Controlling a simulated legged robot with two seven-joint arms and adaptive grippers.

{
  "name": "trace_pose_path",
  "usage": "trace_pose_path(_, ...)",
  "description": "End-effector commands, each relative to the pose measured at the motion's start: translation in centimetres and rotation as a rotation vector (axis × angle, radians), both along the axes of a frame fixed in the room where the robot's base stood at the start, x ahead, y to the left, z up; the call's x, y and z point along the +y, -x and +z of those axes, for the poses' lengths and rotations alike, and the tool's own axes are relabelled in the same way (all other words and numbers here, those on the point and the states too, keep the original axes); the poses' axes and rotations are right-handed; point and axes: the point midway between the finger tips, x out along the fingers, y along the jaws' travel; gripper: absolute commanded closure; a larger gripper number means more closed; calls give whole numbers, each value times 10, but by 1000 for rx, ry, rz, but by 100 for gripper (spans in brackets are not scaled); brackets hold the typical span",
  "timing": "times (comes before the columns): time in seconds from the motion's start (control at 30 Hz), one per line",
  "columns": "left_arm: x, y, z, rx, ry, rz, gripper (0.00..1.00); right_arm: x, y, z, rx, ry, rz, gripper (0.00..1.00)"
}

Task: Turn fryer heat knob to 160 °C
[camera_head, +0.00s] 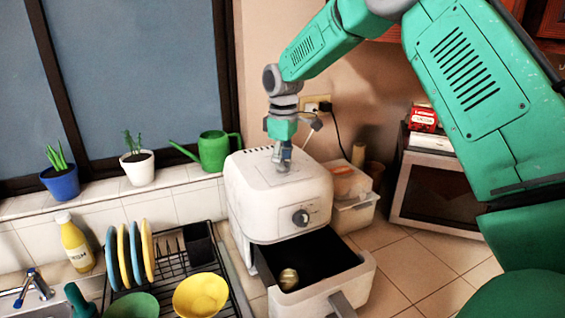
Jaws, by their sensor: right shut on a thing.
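The white fryer (255,205) stands on the tiled counter in the middle of the view. A dark round knob (300,217) sits on its front face, with nothing touching it. My right gripper (282,164) points down from above onto the fryer's top and is shut there on what seems to be the heat knob. The fingers hide that knob, so its setting cannot be read. The fryer's drawer (365,279) is pulled out, with a small yellowish round thing (288,278) inside. My left gripper is not in view.
A clear container (352,213) stands right behind the fryer, and a microwave-like oven (436,191) further right. A dish rack with plates (135,255) and a yellow bowl (200,295) is close on the left. A green watering can (213,151) stands on the ledge behind.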

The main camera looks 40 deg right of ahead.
Motion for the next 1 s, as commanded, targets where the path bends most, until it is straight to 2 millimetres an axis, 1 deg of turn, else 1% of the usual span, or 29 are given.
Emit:
trace_pose_path(0.13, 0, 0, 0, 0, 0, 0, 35, -2, -2, 8, -7, 5, -2, 72)
trace_pose_path(0.6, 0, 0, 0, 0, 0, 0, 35, 1, 1, 58, -8, 2, -3, 72)
trace_pose_path(0.7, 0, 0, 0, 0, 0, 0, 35, 2, 1, 66, -5, 2, -3, 72)
trace_pose_path(0.83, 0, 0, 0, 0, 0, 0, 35, 2, 1, 71, -4, 1, -3, 72)
trace_pose_path(1.0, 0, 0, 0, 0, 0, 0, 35, 0, 2, 71, -4, 0, -3, 72)
